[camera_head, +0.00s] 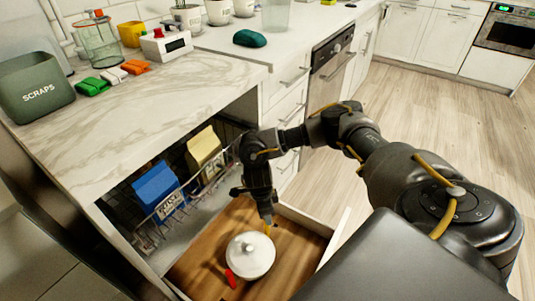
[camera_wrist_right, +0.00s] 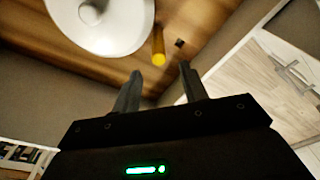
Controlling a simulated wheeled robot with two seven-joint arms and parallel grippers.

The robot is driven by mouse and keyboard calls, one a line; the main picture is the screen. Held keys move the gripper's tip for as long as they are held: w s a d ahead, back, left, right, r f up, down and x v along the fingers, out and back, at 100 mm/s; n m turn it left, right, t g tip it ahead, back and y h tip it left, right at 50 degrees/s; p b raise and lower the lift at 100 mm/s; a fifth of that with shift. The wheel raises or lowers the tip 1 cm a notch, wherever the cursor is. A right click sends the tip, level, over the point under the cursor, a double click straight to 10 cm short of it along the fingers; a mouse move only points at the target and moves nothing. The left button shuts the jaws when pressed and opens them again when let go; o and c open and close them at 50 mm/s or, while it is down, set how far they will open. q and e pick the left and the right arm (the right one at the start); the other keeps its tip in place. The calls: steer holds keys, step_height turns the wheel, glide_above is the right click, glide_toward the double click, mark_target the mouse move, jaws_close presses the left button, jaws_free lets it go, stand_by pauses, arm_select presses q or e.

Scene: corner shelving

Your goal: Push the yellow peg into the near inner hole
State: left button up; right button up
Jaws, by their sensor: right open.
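The yellow peg (camera_head: 267,230) stands in the wooden drawer floor (camera_head: 292,262), just right of a white lidded pot. It also shows in the right wrist view (camera_wrist_right: 158,47), beyond the fingertips and close to the pot's rim. A small dark square hole (camera_wrist_right: 179,43) lies just right of the peg in that view. My right gripper (camera_head: 268,219) points down at the peg. In the right wrist view my right gripper (camera_wrist_right: 160,68) is open, its fingers apart with nothing between them. How deep the peg sits is not clear. My left gripper is not in view.
The white pot (camera_head: 250,256) sits on the drawer floor with a red piece (camera_head: 231,278) at its near left. Blue (camera_head: 157,187) and cream (camera_head: 205,150) cartons stand in a wire rack beside the drawer. The marble counter (camera_head: 150,100) overhangs the rack.

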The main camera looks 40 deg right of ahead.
steer(key=shift+r, duration=0.25)
stand_by(0.6)
